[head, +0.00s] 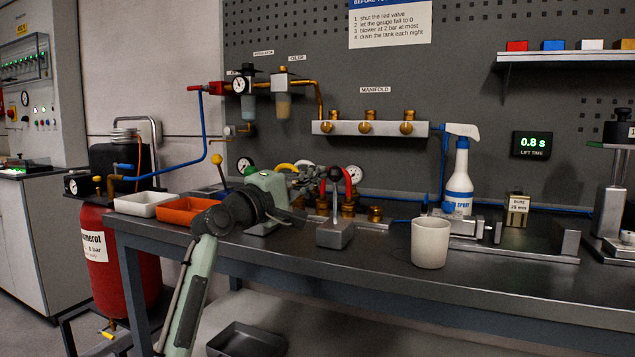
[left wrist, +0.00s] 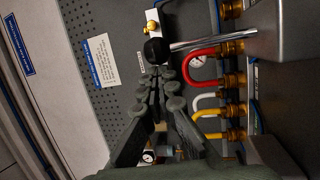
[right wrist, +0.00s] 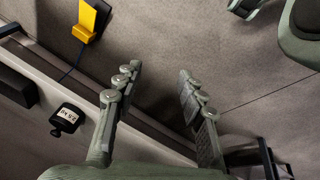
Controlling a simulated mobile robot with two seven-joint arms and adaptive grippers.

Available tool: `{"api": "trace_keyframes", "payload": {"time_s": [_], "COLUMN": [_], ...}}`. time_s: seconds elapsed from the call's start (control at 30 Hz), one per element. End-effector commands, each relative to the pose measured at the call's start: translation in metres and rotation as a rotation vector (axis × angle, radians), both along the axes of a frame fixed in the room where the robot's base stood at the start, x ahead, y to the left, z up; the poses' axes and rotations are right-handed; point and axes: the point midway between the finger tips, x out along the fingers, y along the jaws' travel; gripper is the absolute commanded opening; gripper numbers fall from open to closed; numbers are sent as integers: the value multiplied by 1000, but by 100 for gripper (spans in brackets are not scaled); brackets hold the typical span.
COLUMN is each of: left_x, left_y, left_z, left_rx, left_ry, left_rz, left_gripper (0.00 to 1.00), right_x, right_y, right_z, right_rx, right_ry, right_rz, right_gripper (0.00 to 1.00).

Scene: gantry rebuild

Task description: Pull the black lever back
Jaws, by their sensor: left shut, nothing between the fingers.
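The black lever (head: 334,203) stands on a grey block on the bench; its metal rod is upright, with a round black knob on top. In the left wrist view, the knob (left wrist: 155,51) sits just past my fingertips and the rod runs right toward the block. My left gripper (head: 322,177) is shut and empty, with its fingers beside the knob in the head view. In the left wrist view, the fingertips (left wrist: 160,78) are together near the knob; I cannot tell whether they touch it. My right gripper (right wrist: 158,72) is open and empty, away from the bench.
Red, white and yellow hoses on brass fittings (head: 348,208) stand behind the lever. A beige cup (head: 430,243) and a spray bottle (head: 458,180) stand to its right. An orange tray (head: 187,203) and a white tray (head: 146,198) lie left. The bench front between block and cup is clear.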

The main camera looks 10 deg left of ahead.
Motion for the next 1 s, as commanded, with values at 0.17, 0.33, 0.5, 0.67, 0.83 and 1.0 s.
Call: {"api": "trace_keyframes", "payload": {"time_s": [0.17,0.33,0.5,0.67,0.83,1.0], "left_x": [-6,-9,-12,-15,-16,-18], "left_y": [-1,0,1,1,2,2], "left_z": [-7,-8,-9,-9,-9,-9], "left_rx": [-14,-25,-36,-43,-48,-52], "left_ry": [-46,-83,-114,-138,-156,-167], "left_rz": [-5,-6,-6,-7,-6,-7], "left_gripper": [0,0,0,0,0,0], "right_x": [-7,-14,21,52,72,83], "right_y": [-1,0,25,49,68,79], "right_z": [24,45,53,66,80,90], "right_rx": [-14,-21,27,76,116,140], "right_ry": [-18,-36,-194,-344,-461,-530], "right_rz": [-5,-6,51,102,136,156], "right_gripper": [40,40,40,40,40,40]}}
